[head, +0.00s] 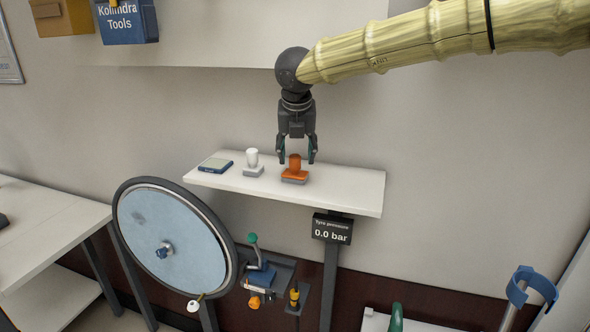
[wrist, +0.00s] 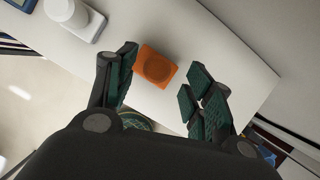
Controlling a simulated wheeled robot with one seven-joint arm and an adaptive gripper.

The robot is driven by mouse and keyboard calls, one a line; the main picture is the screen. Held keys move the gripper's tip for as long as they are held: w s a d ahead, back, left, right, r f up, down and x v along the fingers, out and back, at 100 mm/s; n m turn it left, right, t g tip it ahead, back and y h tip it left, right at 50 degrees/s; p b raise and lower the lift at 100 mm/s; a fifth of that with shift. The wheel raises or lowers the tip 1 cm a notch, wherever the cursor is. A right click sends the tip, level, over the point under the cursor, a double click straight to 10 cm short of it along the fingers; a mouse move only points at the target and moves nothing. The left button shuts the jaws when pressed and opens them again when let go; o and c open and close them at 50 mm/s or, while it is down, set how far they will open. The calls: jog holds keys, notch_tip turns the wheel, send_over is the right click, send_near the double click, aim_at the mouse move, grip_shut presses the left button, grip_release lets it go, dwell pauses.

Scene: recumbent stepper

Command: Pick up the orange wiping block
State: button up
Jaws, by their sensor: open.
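The orange wiping block (head: 295,174) stands upright on the white shelf (head: 350,192), with a flat base and a rounded knob on top. My gripper (head: 297,160) is above it, pointing down, with its fingers open on either side of the knob in the head view. In the wrist view, the block (wrist: 157,68) shows from above between and beyond the open fingertips (wrist: 158,78). Nothing is held. The block appears to rest on the shelf, and I see no clear finger contact with it.
A white block of similar shape (head: 253,163) stands just left of the orange one, also in the wrist view (wrist: 72,14). A flat blue-grey device (head: 215,166) lies farther left. The shelf's right part is clear.

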aim_at(295, 156)
jog(key=shift+a+f+p, duration=0.1)
jog(key=shift+f+p, duration=0.35)
jog(key=shift+p, duration=0.2)
jog(key=p+x, duration=0.1)
jog(key=x, duration=0.2)
jog(key=shift+w+a+f, duration=0.1)
jog(key=shift+w+f, duration=0.1)
jog(key=shift+w, duration=0.05)
jog(key=shift+s, duration=0.15)
jog(key=c, duration=1.1)
